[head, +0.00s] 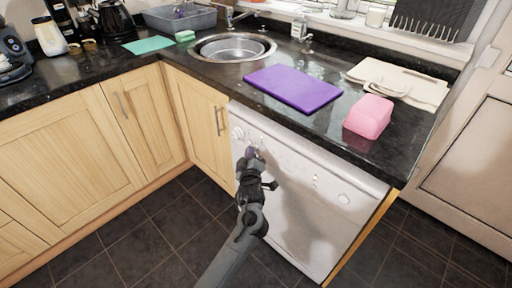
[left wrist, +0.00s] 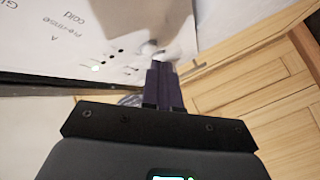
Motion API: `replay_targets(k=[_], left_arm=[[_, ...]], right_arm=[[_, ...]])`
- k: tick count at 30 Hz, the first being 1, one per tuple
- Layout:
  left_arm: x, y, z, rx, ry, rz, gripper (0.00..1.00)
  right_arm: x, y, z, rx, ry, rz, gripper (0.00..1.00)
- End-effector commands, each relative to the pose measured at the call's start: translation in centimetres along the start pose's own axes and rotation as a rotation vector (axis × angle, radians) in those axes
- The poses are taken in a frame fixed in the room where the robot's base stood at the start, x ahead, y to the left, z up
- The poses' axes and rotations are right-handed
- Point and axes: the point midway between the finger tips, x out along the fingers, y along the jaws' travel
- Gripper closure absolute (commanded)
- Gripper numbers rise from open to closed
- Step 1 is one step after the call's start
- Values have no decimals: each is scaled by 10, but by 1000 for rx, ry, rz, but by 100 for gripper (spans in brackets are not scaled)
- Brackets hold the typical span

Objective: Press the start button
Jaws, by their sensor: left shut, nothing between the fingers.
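The white dishwasher (head: 310,205) stands under the granite counter, with its control panel along the top front. A round control (head: 238,133) shows at the panel's left end and another round one (head: 344,199) at its right. I cannot tell which control is the start button. My left gripper (head: 252,153) is shut and empty, its fingertips at the left part of the panel. In the left wrist view its dark purple fingers (left wrist: 160,68) reach the panel (left wrist: 95,50), by small dark marks and "Pre-rinse cold" print. Whether they touch it is unclear. My right gripper is not in view.
The sink (head: 232,47) is behind. Wooden cupboards (head: 70,150) stand to the left. The dark tiled floor (head: 130,235) is clear.

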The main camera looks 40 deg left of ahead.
Motion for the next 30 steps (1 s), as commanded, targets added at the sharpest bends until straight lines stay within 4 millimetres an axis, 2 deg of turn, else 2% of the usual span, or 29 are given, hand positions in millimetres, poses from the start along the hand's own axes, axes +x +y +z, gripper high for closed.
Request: replay_targets(k=[30], left_arm=[[7, 5, 5, 0, 0, 0, 100]], right_arm=[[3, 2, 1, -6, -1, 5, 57]])
